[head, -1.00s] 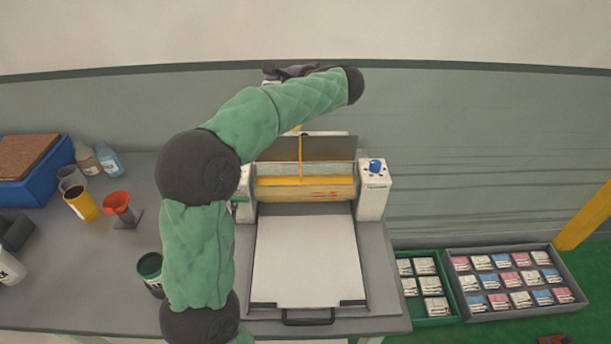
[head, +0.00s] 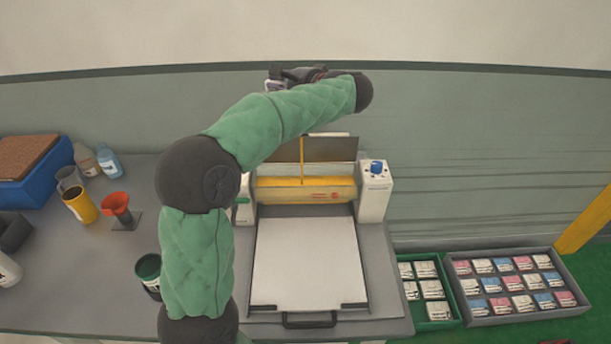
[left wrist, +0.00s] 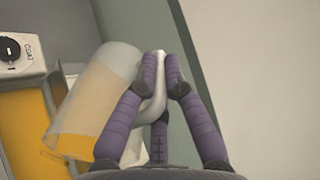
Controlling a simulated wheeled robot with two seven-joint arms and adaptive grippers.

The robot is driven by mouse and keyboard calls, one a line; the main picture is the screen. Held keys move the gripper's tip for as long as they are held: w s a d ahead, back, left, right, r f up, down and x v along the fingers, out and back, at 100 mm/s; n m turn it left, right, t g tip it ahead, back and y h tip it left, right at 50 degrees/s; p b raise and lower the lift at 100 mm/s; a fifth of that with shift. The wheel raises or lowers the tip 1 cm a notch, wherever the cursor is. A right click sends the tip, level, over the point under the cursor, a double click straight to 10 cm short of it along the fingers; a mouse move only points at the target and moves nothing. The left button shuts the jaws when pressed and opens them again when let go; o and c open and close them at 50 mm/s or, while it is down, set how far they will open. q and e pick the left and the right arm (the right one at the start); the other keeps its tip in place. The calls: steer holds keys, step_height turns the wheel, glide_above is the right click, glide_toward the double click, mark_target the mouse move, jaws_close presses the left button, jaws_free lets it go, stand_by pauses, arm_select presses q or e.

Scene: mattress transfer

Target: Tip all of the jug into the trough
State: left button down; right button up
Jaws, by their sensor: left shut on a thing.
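The jug (left wrist: 100,95) is a cloudy see-through vessel in the left wrist view, tilted over, with a pale handle (left wrist: 155,92). My left gripper (left wrist: 163,72) has its purple fingers shut on that handle. Yellow shows at the jug's lower end; I cannot tell whether it is liquid inside or the trough behind. The yellow trough (left wrist: 25,125) lies beside and beyond the jug in that view. In the head view the trough (head: 305,190) spans the machine, and my left gripper (head: 292,76) is dark and partly hidden behind my arm. My right gripper is not in view.
A white bed (head: 310,265) lies in front. An orange funnel (head: 116,204), yellow cup (head: 80,205) and dark green can (head: 149,268) stand left. Trays of packets sit right.

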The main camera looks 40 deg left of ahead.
arm_select(q)
steer(key=shift+w+d, duration=0.15)
steer(key=shift+d, duration=0.05)
steer(key=shift+d, duration=0.15)
steer(key=shift+d+y+b, duration=0.15)
steer(key=shift+y+b, duration=0.15)
steer(key=shift+d+b, duration=0.2)
steer(key=shift+b, duration=0.1)
steer(key=shift+s, duration=0.2)
steer(key=shift+w+d+y+b, duration=0.1)
steer(key=shift+d+y+b, duration=0.1)
steer(key=shift+y+b, duration=0.15)
steer(key=shift+d+f+y+b, duration=0.25)
steer(key=shift+d+y+b, duration=0.25)
steer(key=shift+b, duration=0.35)
